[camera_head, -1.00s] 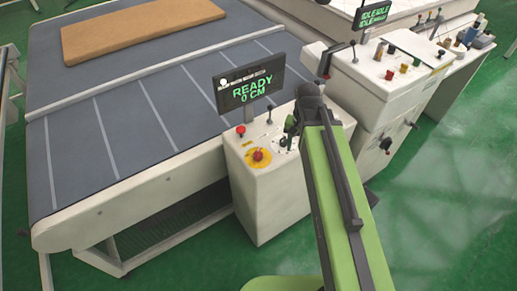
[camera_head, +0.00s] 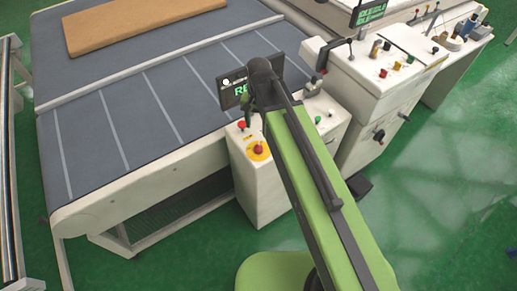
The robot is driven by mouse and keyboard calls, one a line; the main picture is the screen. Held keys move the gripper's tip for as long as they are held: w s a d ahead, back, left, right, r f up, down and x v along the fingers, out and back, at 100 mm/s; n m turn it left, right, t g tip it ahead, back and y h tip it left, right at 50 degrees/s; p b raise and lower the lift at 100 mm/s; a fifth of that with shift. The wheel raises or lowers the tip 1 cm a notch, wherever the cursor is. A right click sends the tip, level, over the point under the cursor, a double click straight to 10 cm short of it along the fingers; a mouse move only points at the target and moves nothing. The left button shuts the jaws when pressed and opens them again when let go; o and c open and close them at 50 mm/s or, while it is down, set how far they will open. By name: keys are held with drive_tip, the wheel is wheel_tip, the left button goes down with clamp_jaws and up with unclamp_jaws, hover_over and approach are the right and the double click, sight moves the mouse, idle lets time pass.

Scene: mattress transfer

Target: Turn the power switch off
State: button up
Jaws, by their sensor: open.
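The white control box (camera_head: 262,195) stands beside the grey conveyor, with a red button (camera_head: 241,125), a red mushroom knob on a yellow disc (camera_head: 258,148), a green button (camera_head: 317,119) and a grey lever or knob (camera_head: 313,86) on top. I cannot tell which control is the power switch. A display (camera_head: 233,90) behind them is partly covered by my arm; only its first green letters show. My gripper (camera_head: 247,113) is small and dark at the end of my arm, in front of the display and above the box's left part. Its fingertips are hard to make out. It appears empty.
The conveyor (camera_head: 110,150) carries a brown mattress (camera_head: 145,22) at the far end. A second white machine (camera_head: 375,90) with knobs and a display (camera_head: 371,12) stands to the right of the box. The green floor (camera_head: 450,170) is open at the right front.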

sight(258, 146)
wheel_tip(258, 146, down, 14)
drive_tip(key=b, duration=1.3)
drive_tip(key=shift+f, duration=0.2)
drive_tip(key=shift+r, duration=0.1)
clamp_jaws()
